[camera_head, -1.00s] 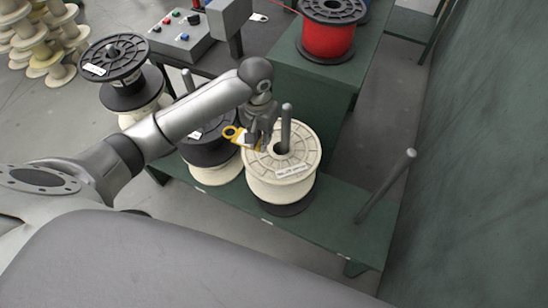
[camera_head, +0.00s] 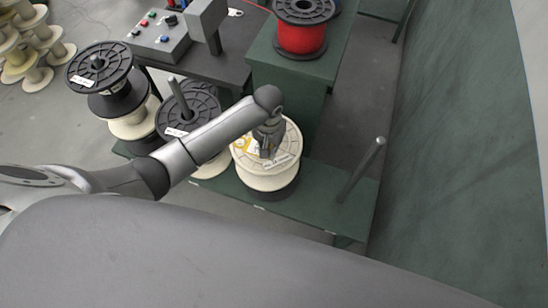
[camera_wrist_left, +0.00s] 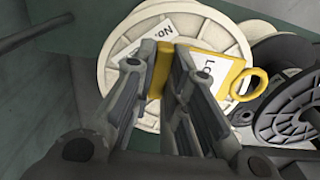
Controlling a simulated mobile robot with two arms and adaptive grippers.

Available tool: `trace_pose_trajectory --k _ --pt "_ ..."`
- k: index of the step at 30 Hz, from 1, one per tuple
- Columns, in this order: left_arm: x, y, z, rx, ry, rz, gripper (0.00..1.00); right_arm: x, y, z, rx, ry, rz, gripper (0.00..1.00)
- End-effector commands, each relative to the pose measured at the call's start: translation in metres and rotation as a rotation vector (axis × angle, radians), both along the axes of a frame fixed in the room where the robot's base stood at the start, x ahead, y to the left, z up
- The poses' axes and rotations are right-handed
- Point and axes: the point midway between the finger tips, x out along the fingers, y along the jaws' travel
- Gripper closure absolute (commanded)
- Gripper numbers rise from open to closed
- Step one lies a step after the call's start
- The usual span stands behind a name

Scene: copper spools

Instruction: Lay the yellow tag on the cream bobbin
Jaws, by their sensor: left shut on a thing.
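The cream bobbin (camera_head: 268,182) stands upright on a dark spool part on the green bench, with a printed white label on its top. My left gripper (camera_head: 266,154) is over the bobbin's top and is shut on the yellow tag (camera_head: 242,146). In the left wrist view the tag (camera_wrist_left: 221,67) has a white lettered face and a yellow ring, and its yellow edge sits between the fingers of the gripper (camera_wrist_left: 160,78). The bobbin's flange (camera_wrist_left: 116,46) fills the view behind it. I cannot tell whether the tag touches the bobbin. My right gripper is not in view.
A black-topped spool (camera_head: 196,108) on a post stands just left of the cream bobbin. Another black spool (camera_head: 100,68) is farther left. A bare post (camera_head: 362,170) leans at the bench's right end. A red spool (camera_head: 302,38) sits on the green cabinet behind.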

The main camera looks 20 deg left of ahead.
Motion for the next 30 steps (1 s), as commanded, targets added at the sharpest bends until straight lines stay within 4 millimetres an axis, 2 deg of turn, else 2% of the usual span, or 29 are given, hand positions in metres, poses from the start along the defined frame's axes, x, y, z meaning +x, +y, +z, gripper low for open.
trace_pose_trajectory --k 10,15,28,29,30 --pt "-0.013 -0.021 -0.030 0.001 0.001 0.000 1.00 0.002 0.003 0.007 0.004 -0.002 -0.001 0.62" --pt "-0.012 -0.019 -0.054 0.002 0.000 0.000 1.00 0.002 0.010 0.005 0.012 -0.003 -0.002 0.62" --pt "-0.012 -0.019 -0.061 0.001 -0.001 0.000 1.00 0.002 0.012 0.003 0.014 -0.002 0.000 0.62" --pt "-0.011 -0.019 -0.060 0.001 -0.001 0.000 0.82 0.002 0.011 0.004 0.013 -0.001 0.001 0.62" --pt "-0.012 -0.019 -0.060 0.001 -0.001 0.000 0.77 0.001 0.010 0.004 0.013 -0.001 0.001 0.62"
